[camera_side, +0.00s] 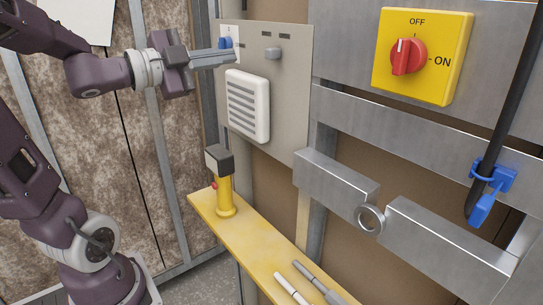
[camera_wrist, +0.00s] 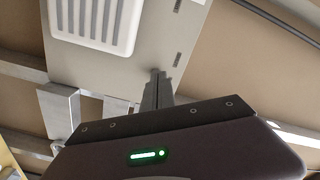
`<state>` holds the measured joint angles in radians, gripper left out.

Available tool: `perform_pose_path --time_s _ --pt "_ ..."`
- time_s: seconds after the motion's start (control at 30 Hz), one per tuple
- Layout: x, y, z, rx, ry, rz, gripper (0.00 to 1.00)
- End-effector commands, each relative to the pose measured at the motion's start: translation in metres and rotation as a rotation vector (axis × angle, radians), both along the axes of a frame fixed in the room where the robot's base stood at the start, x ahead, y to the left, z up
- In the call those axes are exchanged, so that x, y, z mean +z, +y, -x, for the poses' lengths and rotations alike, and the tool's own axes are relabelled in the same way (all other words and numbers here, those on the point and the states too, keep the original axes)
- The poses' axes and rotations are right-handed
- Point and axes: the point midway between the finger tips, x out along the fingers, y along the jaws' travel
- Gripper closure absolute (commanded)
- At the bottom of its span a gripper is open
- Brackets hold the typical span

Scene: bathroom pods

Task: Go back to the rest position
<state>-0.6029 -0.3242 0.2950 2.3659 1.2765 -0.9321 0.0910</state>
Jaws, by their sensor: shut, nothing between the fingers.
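My gripper (camera_side: 234,55) is at the upper left of the side view. Its fingers are shut and empty and point right, in front of the grey panel (camera_side: 293,100). The fingertips appear close to a small blue knob (camera_side: 225,43) on a white plate; I cannot tell whether they touch it. In the wrist view the closed fingers (camera_wrist: 157,75) point up toward the same grey panel (camera_wrist: 150,40), below its white louvred vent (camera_wrist: 95,22).
A grey knob (camera_side: 273,53) sits right of my fingers. A yellow box with a red switch (camera_side: 408,57) is further right. A yellow shelf (camera_side: 245,232) below carries a yellow handheld tool (camera_side: 225,190) and two rods. A black cable (camera_side: 510,90) hangs at right.

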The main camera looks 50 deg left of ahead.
Motion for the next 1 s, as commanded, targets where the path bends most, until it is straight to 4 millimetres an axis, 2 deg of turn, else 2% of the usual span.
perform_pose_path --time_s 0.07,0.17,0.27,0.37,0.43,0.5,0.6,0.73,1.0 --pt "0.002 0.001 -0.002 0.031 -0.001 0.019 1.0" --pt "0.002 0.009 -0.004 0.174 0.017 0.131 1.0" --pt "-0.022 0.004 0.009 0.36 0.12 0.364 1.0" --pt "-0.073 -0.03 0.044 0.487 0.341 0.623 1.0" --pt "-0.11 -0.068 0.079 0.532 0.535 0.766 1.0" --pt "-0.134 -0.101 0.111 0.549 0.702 0.851 1.0" --pt "-0.153 -0.134 0.147 0.555 0.874 0.913 1.0" --pt "-0.161 -0.151 0.168 0.558 0.971 0.938 1.0" --pt "-0.162 -0.151 0.169 0.56 0.977 0.941 1.0"
